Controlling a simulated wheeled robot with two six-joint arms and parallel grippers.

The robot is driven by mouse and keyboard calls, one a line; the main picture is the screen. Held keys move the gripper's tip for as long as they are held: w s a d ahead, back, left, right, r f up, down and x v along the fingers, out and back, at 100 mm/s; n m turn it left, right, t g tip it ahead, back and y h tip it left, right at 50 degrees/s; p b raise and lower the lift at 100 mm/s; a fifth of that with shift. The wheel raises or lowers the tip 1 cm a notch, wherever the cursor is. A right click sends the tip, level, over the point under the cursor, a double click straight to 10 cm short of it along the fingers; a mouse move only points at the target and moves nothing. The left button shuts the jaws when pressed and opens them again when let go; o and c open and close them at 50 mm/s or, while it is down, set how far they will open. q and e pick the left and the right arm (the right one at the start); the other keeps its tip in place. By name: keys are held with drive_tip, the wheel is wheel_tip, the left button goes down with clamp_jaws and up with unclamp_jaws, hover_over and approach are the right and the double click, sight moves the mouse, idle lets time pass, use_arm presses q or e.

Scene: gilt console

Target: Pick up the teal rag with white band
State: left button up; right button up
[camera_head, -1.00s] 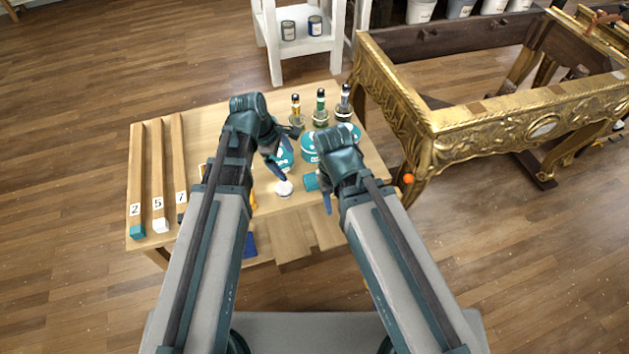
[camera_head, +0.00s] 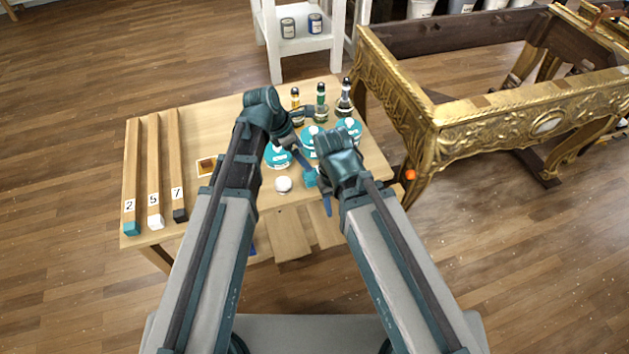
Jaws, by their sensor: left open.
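A small teal piece (camera_head: 310,178), which may be the teal rag, lies near the front of the wooden table, just left of my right gripper. I cannot make out a white band on it, and part of it may be hidden by the grippers. My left gripper (camera_head: 304,134) is open above the table, its fingers spread toward the right, over the teal round items and above the teal piece. My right gripper (camera_head: 326,190) hangs at the table's front right, beside the teal piece; its jaws are mostly hidden by its own wrist.
Teal round items with white labels (camera_head: 348,128) and several dark-topped bottles (camera_head: 320,103) stand behind the grippers. A white round item (camera_head: 283,185) is at the front. Numbered wooden bars (camera_head: 154,180) lie left. A gilt console (camera_head: 436,125) stands close on the right.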

use_arm(q)
drive_tip(key=b, duration=0.3)
hover_over(314, 174)
drive_tip(key=a, duration=0.2)
wheel_tip(314, 174, down, 5)
drive_tip(key=shift+s+d+r, duration=0.1)
drive_tip(key=shift+r, duration=0.1)
drive_tip(key=shift+f+b, duration=0.1)
drive_tip(key=shift+b, duration=0.2)
drive_tip(key=b+x, duration=0.4)
drive_tip(key=shift+s+a+f, duration=0.25)
drive_tip(key=shift+a+f, duration=0.05)
drive_tip(key=shift+f, duration=0.05)
drive_tip(key=shift+w+d+f+b, duration=0.1)
drive_tip(key=shift+d+f+b, duration=0.1)
drive_tip(key=shift+f+b, duration=0.25)
drive_tip(key=shift+r, duration=0.2)
drive_tip(key=c, duration=1.3)
